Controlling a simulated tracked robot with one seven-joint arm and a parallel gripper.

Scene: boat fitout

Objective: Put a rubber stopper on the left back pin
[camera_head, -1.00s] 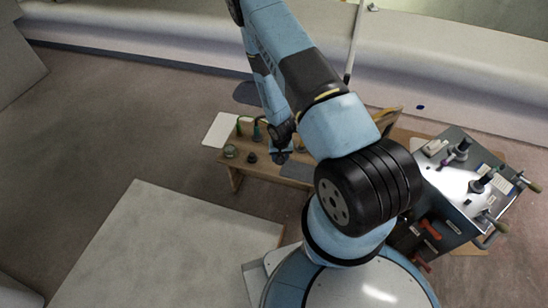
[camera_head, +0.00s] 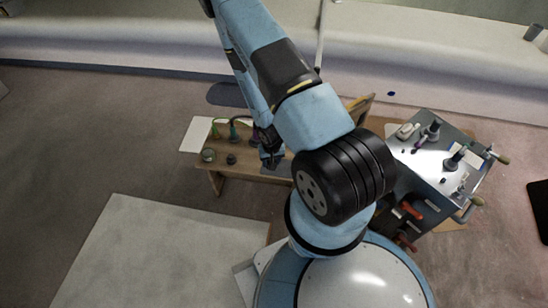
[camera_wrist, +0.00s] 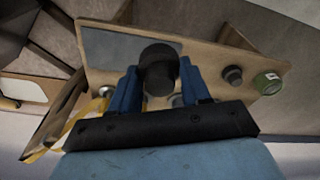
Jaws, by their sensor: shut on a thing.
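My gripper (camera_wrist: 160,88) is shut on a dark, round rubber stopper (camera_wrist: 158,66), which shows between the two blue fingers in the wrist view. In the head view my gripper (camera_head: 270,160) is over the right part of a low wooden bench (camera_head: 235,187), and the held stopper cannot be made out. Another dark stopper-like piece (camera_head: 231,158) stands on the bench, to the left of my gripper; it also shows in the wrist view (camera_wrist: 233,75). Thin greenish upright things (camera_head: 215,130) stand at the bench's back left; I cannot tell which is the left back pin.
A green tin (camera_wrist: 268,83) stands near the bench edge; it also shows in the head view (camera_head: 208,155). A grey tool cart (camera_head: 425,165) with knobs and handles stands to the right. A pale panel (camera_head: 165,250) lies on the floor at front left.

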